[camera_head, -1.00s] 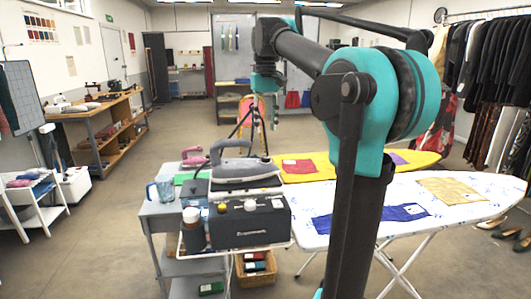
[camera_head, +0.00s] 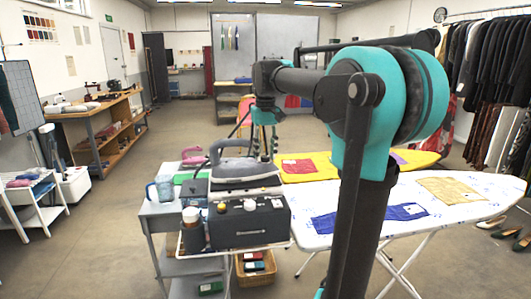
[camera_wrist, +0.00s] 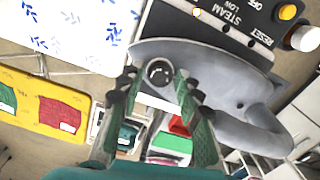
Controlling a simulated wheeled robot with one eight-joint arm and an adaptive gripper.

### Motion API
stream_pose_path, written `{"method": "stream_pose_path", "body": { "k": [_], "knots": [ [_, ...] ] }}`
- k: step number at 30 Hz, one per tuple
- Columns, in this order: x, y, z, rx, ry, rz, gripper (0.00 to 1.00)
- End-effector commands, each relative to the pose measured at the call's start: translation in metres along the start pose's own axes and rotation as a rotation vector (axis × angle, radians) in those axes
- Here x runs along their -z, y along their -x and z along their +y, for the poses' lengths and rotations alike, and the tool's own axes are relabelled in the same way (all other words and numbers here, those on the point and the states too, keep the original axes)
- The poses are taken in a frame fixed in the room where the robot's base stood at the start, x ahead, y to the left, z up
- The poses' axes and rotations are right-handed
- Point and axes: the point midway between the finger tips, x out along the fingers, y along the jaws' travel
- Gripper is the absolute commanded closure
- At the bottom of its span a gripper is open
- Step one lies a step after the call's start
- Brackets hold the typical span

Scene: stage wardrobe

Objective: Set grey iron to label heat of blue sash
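The grey iron (camera_head: 246,168) rests on top of a dark steam station (camera_head: 240,222), its handle upright. In the wrist view the iron (camera_wrist: 215,72) lies beneath and beyond my fingers. A round dark knob with a silvery rim (camera_wrist: 159,72) shows between the fingertips; its setting is not readable. My gripper (camera_wrist: 157,76) is open, one finger on each side of the knob; contact cannot be told. In the head view my gripper (camera_head: 265,146) hangs just behind the iron. The blue sash (camera_head: 340,221) lies on the white ironing board, with a white label (camera_head: 412,209) too small to read.
The white board (camera_head: 460,215) also bears a mustard cloth (camera_head: 453,190). Behind it stands a yellow board (camera_head: 330,173) with a red cloth (camera_head: 299,166).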

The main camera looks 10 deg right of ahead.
Motion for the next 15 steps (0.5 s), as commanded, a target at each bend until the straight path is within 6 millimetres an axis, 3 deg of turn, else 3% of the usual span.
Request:
{"method": "stream_pose_path", "body": {
  "k": [1, 7, 15],
  "knots": [
    [0.0, 0.0001, 0.0, 0.0, 0.0, 0.0, 0.74],
    [0.0, 0.0002, 0.0, 0.0, 0.0, 0.0, 0.99],
    [0.0001, 0.0002, 0.0, 0.0, -0.019, 0.0, 1.0]
  ]
}}
